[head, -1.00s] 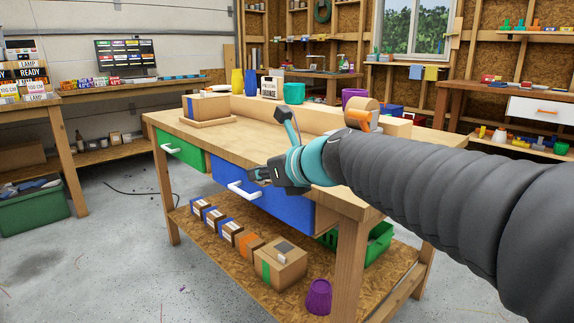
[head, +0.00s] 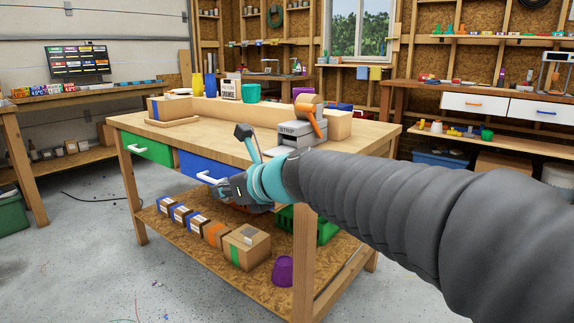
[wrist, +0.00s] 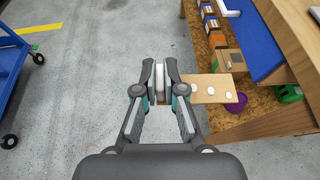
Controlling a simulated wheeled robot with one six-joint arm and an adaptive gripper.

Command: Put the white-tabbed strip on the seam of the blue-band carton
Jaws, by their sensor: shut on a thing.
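My gripper (head: 228,189) is in front of the workbench, by the blue drawer in the head view. In the wrist view my gripper (wrist: 160,78) is shut on a white tab (wrist: 160,84). A tan strip (wrist: 206,88) with white dots sticks out to the right of the fingers, above the floor and the lower shelf's edge. The blue-band carton (head: 176,107) sits upright on a wooden board at the bench top's far left, well away from my gripper. Its blue band shows at its left; its seam is too small to make out.
A grey dispenser (head: 295,138) marked STRIP, with an orange lever, stands on the bench behind my arm. Several small cartons (head: 215,233), one larger green-band carton (head: 245,247) and a purple bin (head: 283,270) are on the lower shelf. Open floor (head: 90,255) lies to the left.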

